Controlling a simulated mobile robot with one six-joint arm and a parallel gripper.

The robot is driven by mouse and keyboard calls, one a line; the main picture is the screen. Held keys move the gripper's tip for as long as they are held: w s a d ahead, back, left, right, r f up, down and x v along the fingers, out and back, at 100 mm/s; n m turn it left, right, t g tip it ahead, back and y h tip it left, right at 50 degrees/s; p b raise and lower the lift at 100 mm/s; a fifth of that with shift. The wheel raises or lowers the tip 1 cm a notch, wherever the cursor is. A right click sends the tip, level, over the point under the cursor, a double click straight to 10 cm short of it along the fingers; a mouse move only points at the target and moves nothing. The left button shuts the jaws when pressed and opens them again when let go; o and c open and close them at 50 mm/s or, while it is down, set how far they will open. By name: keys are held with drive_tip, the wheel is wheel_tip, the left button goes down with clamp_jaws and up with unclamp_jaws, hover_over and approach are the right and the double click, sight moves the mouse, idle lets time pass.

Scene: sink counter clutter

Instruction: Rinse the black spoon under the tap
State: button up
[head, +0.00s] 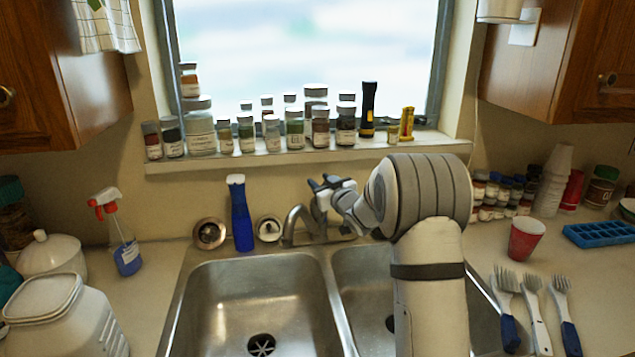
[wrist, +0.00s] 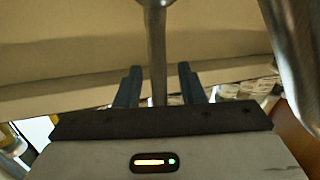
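The metal tap (head: 296,222) stands behind the sink (head: 220,300), with its spout toward the left basin. My gripper (head: 328,184) is at the tap's upper part. In the wrist view, my gripper (wrist: 160,82) has two dark fingers apart, with a gap on both sides of an upright metal rod (wrist: 157,45) between them. The rod looks like part of the tap, but I cannot tell which part. I see no black spoon in either view. My arm hides part of the right basin (head: 350,270).
A blue bottle (head: 241,215) stands left of the tap. A spray bottle (head: 124,250) and white jars (head: 62,310) are on the left counter. Forks (head: 533,300), a red cup (head: 525,239) and a blue tray (head: 600,235) are right. Several jars line the sill (head: 300,157).

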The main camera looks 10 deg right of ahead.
drive_tip(key=shift+c, duration=0.5)
clamp_jaws()
drive_tip(key=shift+r, duration=0.1)
drive_tip(key=shift+w+r+g+p, duration=0.25)
drive_tip(key=shift+r+g+p, duration=0.15)
drive_tip(key=shift+p, duration=0.8)
drive_tip(key=shift+w+r+g+p, duration=0.1)
drive_tip(key=shift+w+g+p, duration=0.15)
drive_tip(key=shift+p, duration=0.5)
drive_tip(key=shift+w+a+f+g+h+p, duration=0.25)
drive_tip(key=shift+g+h+p, duration=0.2)
drive_tip(key=shift+p, duration=0.8)
drive_tip(key=shift+d, duration=0.1)
